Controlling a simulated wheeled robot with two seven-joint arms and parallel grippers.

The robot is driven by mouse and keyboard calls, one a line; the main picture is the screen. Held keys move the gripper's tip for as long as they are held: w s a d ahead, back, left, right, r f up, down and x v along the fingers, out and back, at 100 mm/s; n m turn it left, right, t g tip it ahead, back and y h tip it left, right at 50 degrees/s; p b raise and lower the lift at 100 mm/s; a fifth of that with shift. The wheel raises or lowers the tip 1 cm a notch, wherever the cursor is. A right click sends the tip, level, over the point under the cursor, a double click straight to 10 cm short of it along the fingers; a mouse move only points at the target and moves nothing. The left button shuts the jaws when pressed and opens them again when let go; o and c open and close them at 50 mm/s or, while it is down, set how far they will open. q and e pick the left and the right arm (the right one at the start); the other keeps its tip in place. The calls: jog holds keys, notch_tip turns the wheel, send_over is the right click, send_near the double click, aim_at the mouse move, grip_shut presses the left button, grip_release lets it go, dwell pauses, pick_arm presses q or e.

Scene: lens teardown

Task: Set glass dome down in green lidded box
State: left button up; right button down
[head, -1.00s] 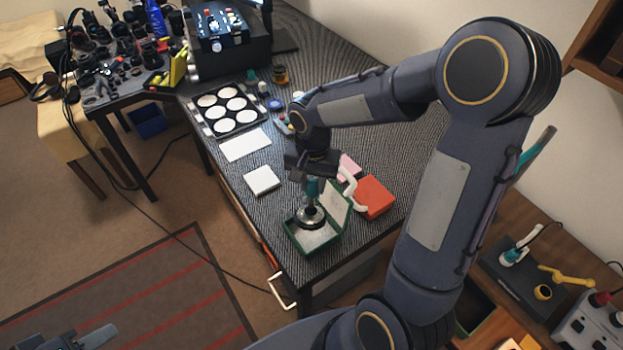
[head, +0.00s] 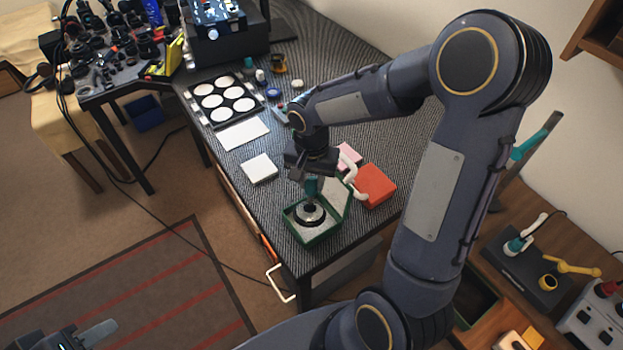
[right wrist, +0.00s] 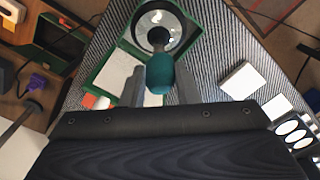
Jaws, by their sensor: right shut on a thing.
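My right gripper (head: 312,182) is shut on the teal handle of a suction tool (right wrist: 160,75), pointing down over the green lidded box (head: 318,239). The glass dome (head: 301,210), a round clear piece with a dark rim, is under the tool's black cup, inside the box walls. It also shows in the right wrist view (right wrist: 178,30), with the cup on it. I cannot tell whether its rim touches the box floor. The box's lid (head: 339,196) stands open on the right. My left gripper (head: 97,336) is partly in view at the lower left, away from the table.
A red box (head: 375,186) and a white curved handle stand close to the lid's right. A white block (head: 259,168), a white sheet (head: 244,133) and a tray of white discs (head: 222,98) lie further back. The table's front edge is near the green box.

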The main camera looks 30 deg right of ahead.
jog(key=shift+w+f, duration=0.1)
jog(key=shift+w+d+f+b, duration=0.3)
jog(key=shift+f+b, duration=0.15)
jog(key=shift+f, duration=0.1)
jog(key=shift+w+d+f+b, duration=0.25)
jog(key=shift+f+b, duration=0.2)
jog(key=shift+f, duration=0.05)
jog(key=shift+w+d+f+b, duration=0.3)
jog(key=shift+f+b, duration=0.15)
jog(key=shift+f, duration=0.1)
jog(key=shift+f, duration=0.15)
jog(key=shift+f+b, duration=1.1)
jog(key=shift+f, duration=0.05)
jog(key=shift+f+b, duration=0.4)
jog(key=shift+b, duration=0.05)
dwell(1.6)
jog(key=shift+r, duration=0.1)
dwell(0.4)
notch_tip(320, 180, up, 10)
jog(key=p, duration=0.7)
dwell(0.7)
